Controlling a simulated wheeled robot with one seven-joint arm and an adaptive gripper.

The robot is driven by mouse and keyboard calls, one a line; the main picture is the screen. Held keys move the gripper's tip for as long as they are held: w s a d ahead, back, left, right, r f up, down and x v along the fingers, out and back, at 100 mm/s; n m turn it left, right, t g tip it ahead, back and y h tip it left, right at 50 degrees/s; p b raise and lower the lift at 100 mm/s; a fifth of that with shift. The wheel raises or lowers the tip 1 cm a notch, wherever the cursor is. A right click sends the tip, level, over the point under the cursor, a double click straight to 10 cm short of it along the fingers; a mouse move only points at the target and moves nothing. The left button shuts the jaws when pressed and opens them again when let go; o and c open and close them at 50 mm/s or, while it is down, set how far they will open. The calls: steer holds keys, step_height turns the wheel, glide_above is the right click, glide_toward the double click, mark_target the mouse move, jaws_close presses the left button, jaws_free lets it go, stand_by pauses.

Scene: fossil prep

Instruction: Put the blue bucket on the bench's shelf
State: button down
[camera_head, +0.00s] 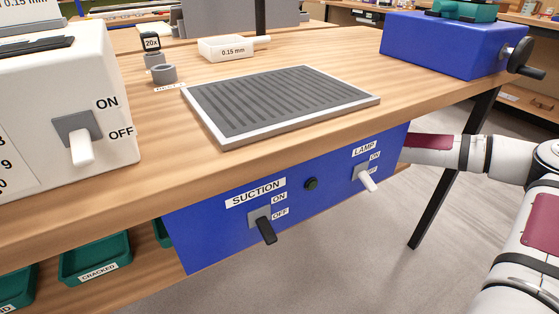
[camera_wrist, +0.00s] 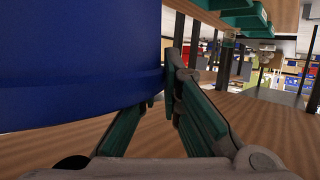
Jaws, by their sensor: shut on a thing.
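The blue bucket (camera_wrist: 75,55) fills the upper left of the wrist view, so close that only part of its smooth side shows. My gripper (camera_wrist: 164,92) is shut on it, the fingertips meeting at the bucket's right edge. The exact grip is partly hidden. In the head view neither bucket nor gripper shows; my arm passes behind the blue switch panel at the right. The bench's shelf (camera_head: 140,288) shows below the bench top at lower left. A wooden surface (camera_wrist: 270,122) lies below the bucket in the wrist view; I cannot tell whether they touch.
A green bin labelled CRACKED (camera_head: 95,262) and other bins occupy the shelf's left. The blue panel (camera_head: 225,240) hangs under the bench top (camera_head: 70,210), hiding the shelf behind it. A dark bench leg (camera_head: 455,170) stands at right. Green bins (camera_wrist: 240,15) show at upper right.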

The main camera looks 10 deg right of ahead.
steer(key=c, duration=1.8)
jaws_free()
steer(key=p+v, duration=0.4)
steer(key=v, duration=0.8)
